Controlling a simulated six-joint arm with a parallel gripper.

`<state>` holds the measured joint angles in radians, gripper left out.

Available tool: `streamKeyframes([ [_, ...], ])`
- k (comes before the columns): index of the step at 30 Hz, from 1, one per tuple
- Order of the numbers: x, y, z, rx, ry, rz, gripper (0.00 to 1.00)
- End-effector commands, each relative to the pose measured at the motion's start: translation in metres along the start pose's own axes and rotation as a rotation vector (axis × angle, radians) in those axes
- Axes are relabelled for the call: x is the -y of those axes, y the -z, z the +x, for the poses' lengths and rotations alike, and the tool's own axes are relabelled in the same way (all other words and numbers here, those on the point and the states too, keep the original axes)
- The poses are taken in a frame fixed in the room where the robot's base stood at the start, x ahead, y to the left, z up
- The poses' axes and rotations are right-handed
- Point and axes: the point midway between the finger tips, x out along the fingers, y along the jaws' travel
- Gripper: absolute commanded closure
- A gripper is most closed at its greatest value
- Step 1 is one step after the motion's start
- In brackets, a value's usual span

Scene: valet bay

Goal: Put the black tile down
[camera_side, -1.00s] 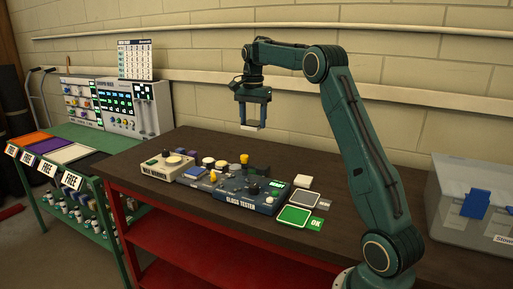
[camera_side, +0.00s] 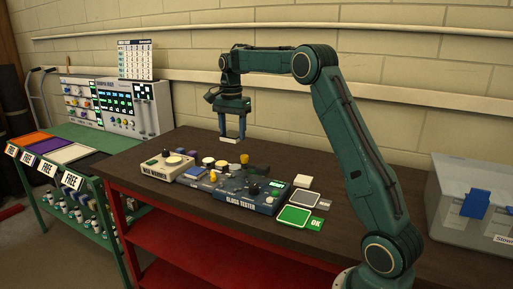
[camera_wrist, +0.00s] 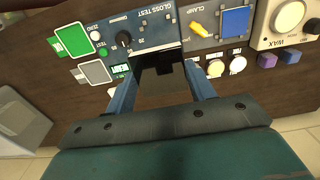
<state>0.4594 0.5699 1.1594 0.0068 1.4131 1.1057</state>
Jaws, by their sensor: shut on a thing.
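My gripper (camera_side: 230,126) points down over the back of the bench, above and behind the row of testing units. It is shut on the black tile, whose pale lower edge (camera_side: 230,140) shows between the fingertips in the side view. In the wrist view the black tile (camera_wrist: 160,76) sits between the two fingers, in front of the blue gloss tester (camera_wrist: 150,28). The tile is held clear of the bench. The gloss tester also shows in the side view (camera_side: 262,204), with a green OK pad (camera_side: 293,215) and a grey pad (camera_side: 303,198) to its right.
A wax warmer (camera_side: 165,172) stands at the left end of the row. A cream block (camera_side: 302,180) lies behind the pads. A green cart (camera_side: 95,135) at left carries coloured pads with FREE labels. A clear bin (camera_side: 440,205) is at right. The bench's back (camera_side: 330,165) is bare.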

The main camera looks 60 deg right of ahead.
Motion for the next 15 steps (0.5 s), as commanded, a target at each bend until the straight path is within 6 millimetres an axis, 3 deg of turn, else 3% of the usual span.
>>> streamKeyframes([
  [15,-0.001,0.000,0.098,0.002,-0.003,-0.001,0.70],
])
